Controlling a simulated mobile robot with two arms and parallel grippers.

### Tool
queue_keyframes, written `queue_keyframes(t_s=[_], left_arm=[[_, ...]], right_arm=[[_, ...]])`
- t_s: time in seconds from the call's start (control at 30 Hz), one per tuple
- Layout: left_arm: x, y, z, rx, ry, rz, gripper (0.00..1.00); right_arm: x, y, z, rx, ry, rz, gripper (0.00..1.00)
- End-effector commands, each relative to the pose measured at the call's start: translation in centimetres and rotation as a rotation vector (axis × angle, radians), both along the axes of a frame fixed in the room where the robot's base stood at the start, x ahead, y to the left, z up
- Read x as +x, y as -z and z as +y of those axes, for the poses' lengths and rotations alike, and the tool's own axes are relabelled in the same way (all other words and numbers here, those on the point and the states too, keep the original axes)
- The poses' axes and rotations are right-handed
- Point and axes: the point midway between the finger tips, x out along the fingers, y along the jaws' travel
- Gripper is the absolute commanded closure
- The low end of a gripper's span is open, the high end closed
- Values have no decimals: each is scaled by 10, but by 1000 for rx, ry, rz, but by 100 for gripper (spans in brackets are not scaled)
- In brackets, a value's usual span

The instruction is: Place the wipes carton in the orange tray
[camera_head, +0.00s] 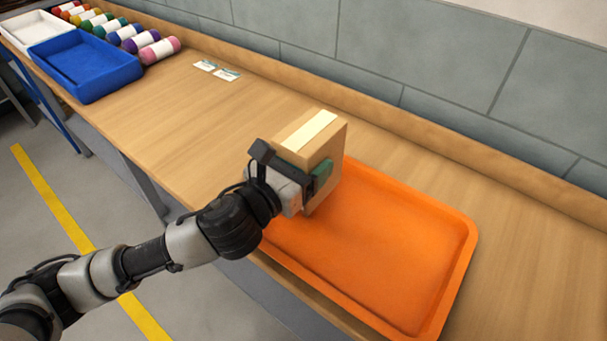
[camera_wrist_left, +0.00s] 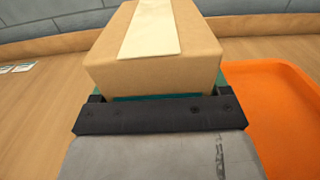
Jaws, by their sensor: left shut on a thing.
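The wipes carton (camera_head: 318,137) is a brown box with a pale strip on top. My left gripper (camera_head: 312,178) is shut on it, and the carton is upright at the left end of the orange tray (camera_head: 375,245). In the left wrist view the carton (camera_wrist_left: 195,62) fills the top middle beyond the gripper (camera_wrist_left: 155,101), and the tray (camera_wrist_left: 275,110) shows on the right. The carton hides the tray's far left corner in the head view. I cannot tell whether its base touches anything. The right gripper is not in view.
A blue tray (camera_head: 88,70) and a white tray (camera_head: 35,30) stand at the far left of the wooden counter (camera_head: 190,115). Several coloured rolls (camera_head: 130,38) line the back there. Two small cards (camera_head: 226,75) lie near the wall. The orange tray's visible floor is empty.

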Motion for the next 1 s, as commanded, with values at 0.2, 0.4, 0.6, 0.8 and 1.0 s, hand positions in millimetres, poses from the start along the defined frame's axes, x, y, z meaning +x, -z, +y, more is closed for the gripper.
queue_keyframes(t_s=[0.2,0.4,0.6,0.8,1.0], left_arm=[[0,32,0,-1,-1,2,62],[0,37,0,0,-1,-2,62],[0,38,0,0,-1,-2,62],[0,41,0,1,-2,2,5],[0,41,0,1,-2,2,0]], right_arm=[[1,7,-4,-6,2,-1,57],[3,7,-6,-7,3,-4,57],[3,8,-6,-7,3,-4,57],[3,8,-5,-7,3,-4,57],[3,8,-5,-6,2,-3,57]])
